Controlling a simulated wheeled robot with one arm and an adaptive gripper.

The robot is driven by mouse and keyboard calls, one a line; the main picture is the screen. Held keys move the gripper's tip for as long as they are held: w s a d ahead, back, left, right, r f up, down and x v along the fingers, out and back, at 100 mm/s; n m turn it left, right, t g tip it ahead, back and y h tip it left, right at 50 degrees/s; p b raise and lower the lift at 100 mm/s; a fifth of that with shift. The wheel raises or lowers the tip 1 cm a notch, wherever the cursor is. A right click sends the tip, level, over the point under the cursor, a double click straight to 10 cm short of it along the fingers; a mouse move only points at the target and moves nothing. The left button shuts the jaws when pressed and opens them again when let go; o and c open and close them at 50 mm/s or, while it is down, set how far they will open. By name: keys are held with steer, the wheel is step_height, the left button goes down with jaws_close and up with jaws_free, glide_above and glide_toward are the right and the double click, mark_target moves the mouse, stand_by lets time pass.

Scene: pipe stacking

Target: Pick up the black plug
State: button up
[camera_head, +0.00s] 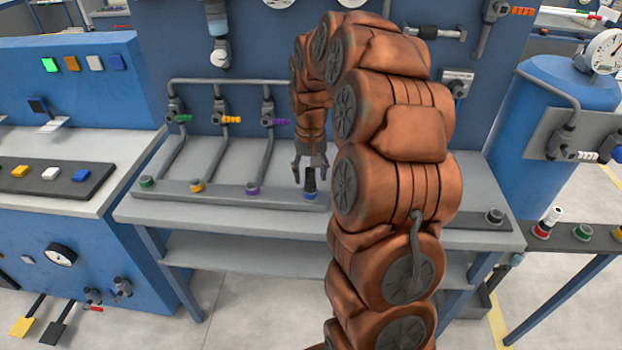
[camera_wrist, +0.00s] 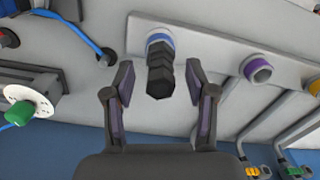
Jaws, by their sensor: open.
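The black plug (camera_head: 310,180) stands upright on the blue-ringed socket (camera_head: 310,195) of the grey bench rail. In the wrist view the black plug (camera_wrist: 160,78) has a ribbed dark body, with the blue ring (camera_wrist: 160,40) at its base. My gripper (camera_head: 310,168) is above the plug, with its fingers apart. In the wrist view my gripper's fingertips (camera_wrist: 160,72) are on either side of the plug, with a visible gap on each side. My arm hides part of the rail to the right in the head view.
The rail also holds green (camera_head: 147,182), yellow (camera_head: 197,186) and purple (camera_head: 252,190) sockets to the left. Grey pipes with coloured valves rise behind them. A red-based white plug (camera_head: 546,222) stands on the right-hand rail. A blue cable (camera_wrist: 75,30) shows in the wrist view.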

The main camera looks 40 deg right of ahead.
steer(key=shift+f, duration=0.8)
jaws_close()
